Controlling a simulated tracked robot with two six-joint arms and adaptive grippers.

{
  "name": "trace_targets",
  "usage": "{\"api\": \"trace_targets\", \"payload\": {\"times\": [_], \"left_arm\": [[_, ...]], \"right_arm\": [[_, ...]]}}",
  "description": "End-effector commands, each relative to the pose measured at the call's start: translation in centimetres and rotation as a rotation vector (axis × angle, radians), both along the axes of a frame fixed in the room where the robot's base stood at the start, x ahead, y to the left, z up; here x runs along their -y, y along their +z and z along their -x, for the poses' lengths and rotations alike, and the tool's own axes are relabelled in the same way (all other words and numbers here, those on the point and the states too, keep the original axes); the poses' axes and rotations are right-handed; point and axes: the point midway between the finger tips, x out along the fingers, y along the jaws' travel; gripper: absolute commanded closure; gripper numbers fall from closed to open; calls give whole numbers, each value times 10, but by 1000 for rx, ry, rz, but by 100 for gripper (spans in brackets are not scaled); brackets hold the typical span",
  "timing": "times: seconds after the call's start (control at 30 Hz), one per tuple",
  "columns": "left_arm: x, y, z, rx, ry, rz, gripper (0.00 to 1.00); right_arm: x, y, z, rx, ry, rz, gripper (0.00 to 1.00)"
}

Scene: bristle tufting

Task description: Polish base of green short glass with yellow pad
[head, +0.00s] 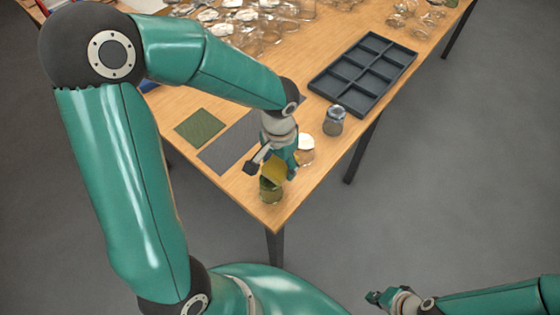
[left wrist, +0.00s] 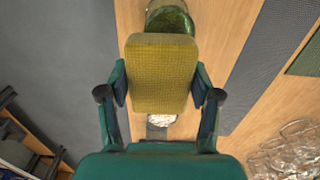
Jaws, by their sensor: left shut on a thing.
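The green short glass (head: 271,194) stands near the table's front corner in the head view. It also shows at the top of the left wrist view (left wrist: 172,17), partly hidden by the pad. My left gripper (head: 272,160) is shut on the yellow pad (left wrist: 160,75), one finger on each side of it. In the head view the pad (head: 274,172) is right at the top of the glass; I cannot tell whether they touch. My right gripper (head: 380,298) hangs off the table at the bottom right, too small to tell open from shut.
A dark compartment tray (head: 345,96) lies at the right edge. A grey-lidded jar (head: 333,121) and a white-topped glass (head: 306,150) stand near the left gripper. A grey mat (head: 222,155) and green mat (head: 200,128) lie flat. Many clear glasses (head: 250,30) crowd the back.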

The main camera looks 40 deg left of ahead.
Motion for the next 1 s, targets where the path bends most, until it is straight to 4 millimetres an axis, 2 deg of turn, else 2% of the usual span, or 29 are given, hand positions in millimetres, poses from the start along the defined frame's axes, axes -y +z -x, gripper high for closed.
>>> {"api": "trace_targets", "payload": {"times": [0.57,1.0], "left_arm": [[0,-1,0,1,0,0,64],[1,-9,-1,1,-1,0,64]], "right_arm": [[0,-1,0,0,0,0,100],[0,-9,0,0,0,0,100]]}}
